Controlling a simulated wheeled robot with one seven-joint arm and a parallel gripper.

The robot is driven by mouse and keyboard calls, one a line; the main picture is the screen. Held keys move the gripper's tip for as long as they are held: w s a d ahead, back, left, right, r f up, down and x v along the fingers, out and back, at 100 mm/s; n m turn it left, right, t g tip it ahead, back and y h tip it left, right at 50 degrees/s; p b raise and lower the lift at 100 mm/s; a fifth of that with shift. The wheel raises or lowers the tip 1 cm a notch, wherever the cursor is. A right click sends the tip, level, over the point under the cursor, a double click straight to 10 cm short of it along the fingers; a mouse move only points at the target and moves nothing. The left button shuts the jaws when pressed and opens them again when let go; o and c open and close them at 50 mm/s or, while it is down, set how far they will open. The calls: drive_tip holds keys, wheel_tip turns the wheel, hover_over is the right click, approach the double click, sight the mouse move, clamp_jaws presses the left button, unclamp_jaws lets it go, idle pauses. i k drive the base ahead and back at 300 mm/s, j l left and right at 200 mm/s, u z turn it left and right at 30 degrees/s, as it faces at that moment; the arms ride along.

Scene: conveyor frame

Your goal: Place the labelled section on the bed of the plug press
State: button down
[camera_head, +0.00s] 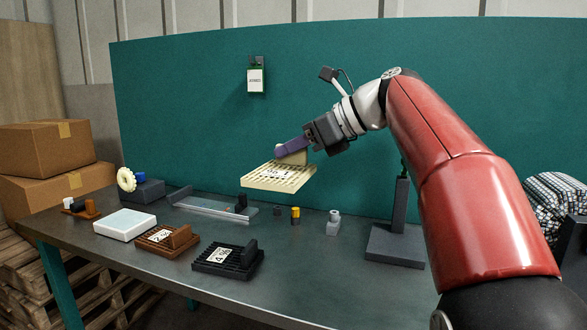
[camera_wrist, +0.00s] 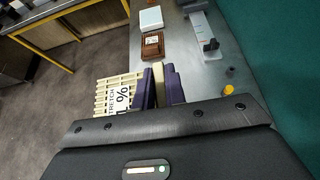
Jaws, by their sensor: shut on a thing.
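My gripper (camera_head: 290,149), with purple fingers, is shut on the upright tab of a cream slatted section (camera_head: 265,179). It holds the section in the air above the back of the bench. In the wrist view the cream tab sits between the purple fingers (camera_wrist: 161,84), and the section (camera_wrist: 103,97) carries a white label with partly hidden text, including "STRETCH". A brown labelled section (camera_head: 158,242) and a black labelled section (camera_head: 240,270) lie on the bench. I cannot tell for certain which fixture is the plug press. A clear-bedded fixture with a dark end block (camera_head: 212,209) stands at the back.
A white block (camera_head: 124,223) and a device with a cream wheel (camera_head: 148,190) stand at left. A yellow-banded cylinder (camera_head: 295,216), a small grey-white part (camera_head: 333,223) and a dark post stand (camera_head: 395,246) are to the right. The front right bench is clear.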

sight(395, 245)
drive_tip(key=k, duration=1.5)
